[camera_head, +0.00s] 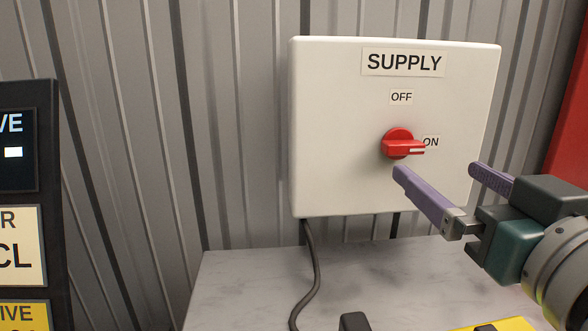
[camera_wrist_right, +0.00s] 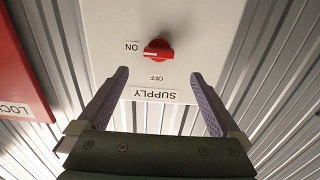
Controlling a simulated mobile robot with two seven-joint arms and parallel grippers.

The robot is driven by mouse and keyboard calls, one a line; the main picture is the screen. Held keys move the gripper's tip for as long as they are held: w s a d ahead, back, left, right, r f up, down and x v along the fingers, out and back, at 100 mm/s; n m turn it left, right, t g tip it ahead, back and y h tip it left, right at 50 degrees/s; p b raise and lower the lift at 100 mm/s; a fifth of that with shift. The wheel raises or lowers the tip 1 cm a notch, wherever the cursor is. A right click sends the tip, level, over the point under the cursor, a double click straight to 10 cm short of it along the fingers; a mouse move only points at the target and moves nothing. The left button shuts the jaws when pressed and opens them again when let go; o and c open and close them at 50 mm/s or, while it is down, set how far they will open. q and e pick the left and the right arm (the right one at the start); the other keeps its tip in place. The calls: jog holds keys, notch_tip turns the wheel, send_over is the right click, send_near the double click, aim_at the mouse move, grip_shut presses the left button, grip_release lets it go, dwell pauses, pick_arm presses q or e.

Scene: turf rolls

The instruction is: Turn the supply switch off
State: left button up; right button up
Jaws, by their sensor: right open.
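The white supply box (camera_head: 340,120) hangs at the corrugated wall, with a SUPPLY label on top. Its red rotary switch (camera_head: 399,144) has a handle that points right, at the ON label (camera_head: 431,142). The OFF label (camera_head: 401,97) is above the switch. My right gripper (camera_head: 437,172) is open and empty, just below and right of the switch, its purple fingers apart. In the right wrist view the switch (camera_wrist_right: 158,50) shows upside down, beyond the fingertips and between their lines. No contact shows. My left gripper is not in view.
A grey marbled surface (camera_head: 250,285) lies below the box, with a dark cable (camera_head: 313,270) running down onto it. A dark panel with labels (camera_head: 60,190) stands at the left. A red board (camera_wrist_right: 22,75) is at the side in the right wrist view.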

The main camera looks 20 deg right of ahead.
aim_at(408, 147)
jog(key=p+x, duration=0.2)
jog(key=x, duration=0.7)
jog(key=shift+w+d, duration=0.25)
jog(key=c, duration=1.4)
